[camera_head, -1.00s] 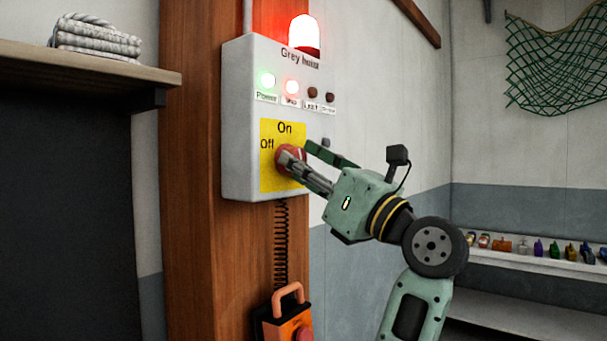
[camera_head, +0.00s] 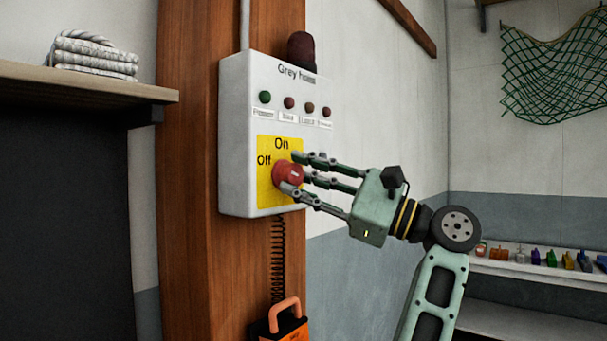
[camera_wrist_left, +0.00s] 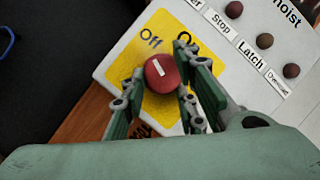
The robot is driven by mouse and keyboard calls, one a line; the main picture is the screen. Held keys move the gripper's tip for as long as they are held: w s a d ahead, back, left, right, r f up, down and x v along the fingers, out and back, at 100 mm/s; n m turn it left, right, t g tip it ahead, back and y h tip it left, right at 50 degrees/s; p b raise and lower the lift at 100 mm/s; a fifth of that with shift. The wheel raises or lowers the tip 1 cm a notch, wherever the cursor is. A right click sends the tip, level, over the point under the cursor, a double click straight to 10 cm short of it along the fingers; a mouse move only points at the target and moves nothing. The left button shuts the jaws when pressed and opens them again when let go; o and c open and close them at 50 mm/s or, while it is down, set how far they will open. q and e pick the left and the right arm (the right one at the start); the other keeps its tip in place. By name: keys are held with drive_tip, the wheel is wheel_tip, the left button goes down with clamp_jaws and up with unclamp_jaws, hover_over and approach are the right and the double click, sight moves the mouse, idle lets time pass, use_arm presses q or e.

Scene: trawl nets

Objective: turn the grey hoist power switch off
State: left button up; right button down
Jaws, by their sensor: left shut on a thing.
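The hoist control box (camera_head: 235,140), labelled "Grey hoist", hangs on a wooden post. Its red round switch knob (camera_head: 287,174) sits on a yellow plate (camera_head: 265,196) marked "On" and "Off". My left gripper (camera_head: 290,176) has its fingers around the knob and is shut on it. The wrist view shows the knob (camera_wrist_left: 161,73) between the fingers, with its white mark pointing toward "Off". The beacon (camera_head: 301,50) on top is dark, and the panel lamps, such as the green one (camera_head: 265,97), are unlit. My right gripper is not in view.
An orange pendant (camera_head: 284,318) hangs on a coiled cord below the box. A shelf (camera_head: 80,82) with folded rope stands at left. A green net (camera_head: 555,75) and a ledge of small colored items (camera_head: 520,268) are at right.

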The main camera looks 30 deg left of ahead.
use_arm(q)
drive_tip(key=shift+w+f+n+g+h+p, duration=0.1)
drive_tip(key=shift+n+g+h+p, duration=0.3)
drive_tip(key=shift+n, duration=0.5)
drive_tip(key=shift+n+g+h+p, duration=0.25)
drive_tip(key=shift+n+p, duration=0.2)
drive_tip(key=shift+n, duration=0.45)
drive_tip(key=shift+f+n, duration=0.2)
drive_tip(key=shift+n, duration=0.1)
drive_tip(key=o, duration=1)
drive_tip(key=shift+r, duration=0.15)
drive_tip(key=shift+d, duration=0.15)
drive_tip(key=v, duration=0.7)
